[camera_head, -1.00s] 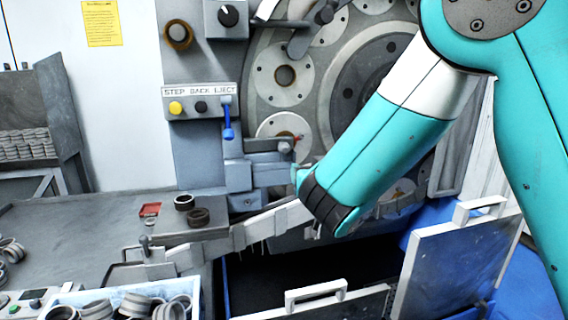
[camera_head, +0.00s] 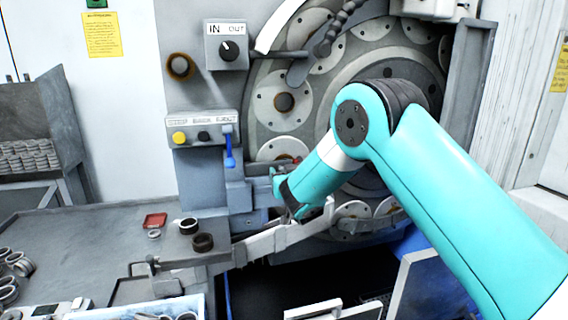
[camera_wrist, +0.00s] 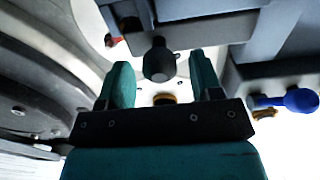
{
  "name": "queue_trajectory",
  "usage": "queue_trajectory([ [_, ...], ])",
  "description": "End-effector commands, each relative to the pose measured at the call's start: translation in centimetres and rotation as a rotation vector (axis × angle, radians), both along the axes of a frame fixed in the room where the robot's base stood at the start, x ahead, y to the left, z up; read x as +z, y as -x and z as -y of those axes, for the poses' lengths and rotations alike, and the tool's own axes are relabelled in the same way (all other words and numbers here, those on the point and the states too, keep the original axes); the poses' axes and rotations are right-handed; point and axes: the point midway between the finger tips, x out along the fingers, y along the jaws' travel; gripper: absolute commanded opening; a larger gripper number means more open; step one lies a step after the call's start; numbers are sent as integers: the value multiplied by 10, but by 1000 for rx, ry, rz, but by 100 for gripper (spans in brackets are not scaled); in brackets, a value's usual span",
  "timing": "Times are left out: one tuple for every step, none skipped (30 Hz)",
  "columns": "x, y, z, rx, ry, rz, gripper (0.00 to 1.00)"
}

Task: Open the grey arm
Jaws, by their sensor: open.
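A grey arm (camera_head: 258,168) juts right from the grey block on the grinder's front, left of the large ring face. In the wrist view, a dark round knob (camera_wrist: 158,60) on a short stem shows between the two teal fingers. My gripper (camera_wrist: 161,72) is open around the sides of the knob, with gaps visible on both sides. In the head view, my gripper (camera_head: 281,182) is at the right end of the grey arm, and my own wrist partly hides the knob there. I cannot tell whether the fingers touch anything.
A blue lever (camera_head: 230,150) hangs from the button panel (camera_head: 200,132) just left of the grey arm; its blue knob (camera_wrist: 300,100) shows in the wrist view. A light chute (camera_head: 275,240) runs below my gripper. Dark rings (camera_head: 203,242) lie on the bench at left.

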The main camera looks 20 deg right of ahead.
Motion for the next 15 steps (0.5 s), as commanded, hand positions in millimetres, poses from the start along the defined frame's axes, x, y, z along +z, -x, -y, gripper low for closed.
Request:
queue_trajectory([
  [2, -6, 1, -2, 1, 0, 59],
  [1, -8, 0, -1, 0, -1, 59],
  [0, -11, 0, -1, 0, -2, 59],
  [0, -12, 0, 0, 1, -1, 59],
  [0, -13, 0, 0, 1, -1, 59],
  [0, -14, 0, 0, 2, -1, 59],
  [0, -15, 0, 1, 2, -1, 59],
  [0, -16, 0, 1, 1, -1, 59],
  [0, -16, 0, 1, 1, -1, 59],
  [0, -16, 0, 1, 1, -1, 59],
  [-1, -16, 0, 1, 1, -1, 59],
  [-1, -16, 0, 1, 1, -1, 59],
  [-1, -16, 0, 1, 1, -1, 59],
  [-1, -16, 0, 1, 1, -1, 59],
  [-1, -15, 0, 1, 1, -1, 52],
])
